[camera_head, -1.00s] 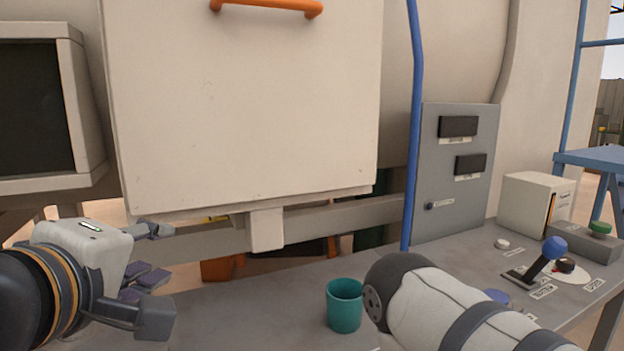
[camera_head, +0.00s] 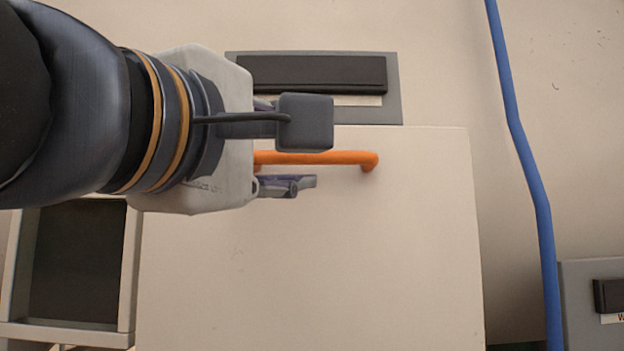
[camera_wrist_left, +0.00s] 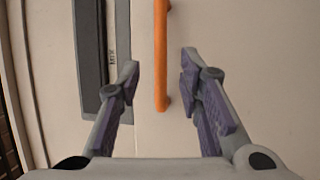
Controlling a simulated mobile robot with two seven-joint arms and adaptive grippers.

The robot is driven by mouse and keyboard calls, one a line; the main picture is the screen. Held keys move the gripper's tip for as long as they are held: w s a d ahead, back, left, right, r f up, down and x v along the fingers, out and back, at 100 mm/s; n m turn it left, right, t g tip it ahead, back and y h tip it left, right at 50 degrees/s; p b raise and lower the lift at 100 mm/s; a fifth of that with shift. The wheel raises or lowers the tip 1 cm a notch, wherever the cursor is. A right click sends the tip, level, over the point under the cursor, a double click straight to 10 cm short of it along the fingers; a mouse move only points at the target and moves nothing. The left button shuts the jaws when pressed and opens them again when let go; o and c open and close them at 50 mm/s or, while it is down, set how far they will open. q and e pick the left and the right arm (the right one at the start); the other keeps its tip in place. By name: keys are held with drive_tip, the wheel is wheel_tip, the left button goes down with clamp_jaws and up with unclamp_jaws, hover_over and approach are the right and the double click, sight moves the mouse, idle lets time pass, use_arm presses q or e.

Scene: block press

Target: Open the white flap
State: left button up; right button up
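The white flap (camera_head: 330,260) is a large flat panel, upright and apparently closed against the cream machine body. Its orange bar handle (camera_head: 335,158) runs sideways near the top edge. My left gripper (camera_head: 305,155) is in front of the handle's left part, one finger above the bar and one below it, and it hides the left end. In the left wrist view the handle (camera_wrist_left: 161,60) runs between the two open fingers (camera_wrist_left: 160,85), with clear gaps on both sides. I cannot tell that either finger touches it. My right gripper is not in view.
A grey plate with a black panel (camera_head: 318,74) is just above the flap, close to the upper finger. A blue pipe (camera_head: 530,180) runs down at the right. A dark screen in a pale frame (camera_head: 130,270) is at lower left.

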sight(310, 157)
use_arm(q)
drive_tip(key=x, duration=0.6)
drive_tip(key=shift+w+d, duration=0.25)
drive_tip(key=shift+w, duration=0.1)
clamp_jaws()
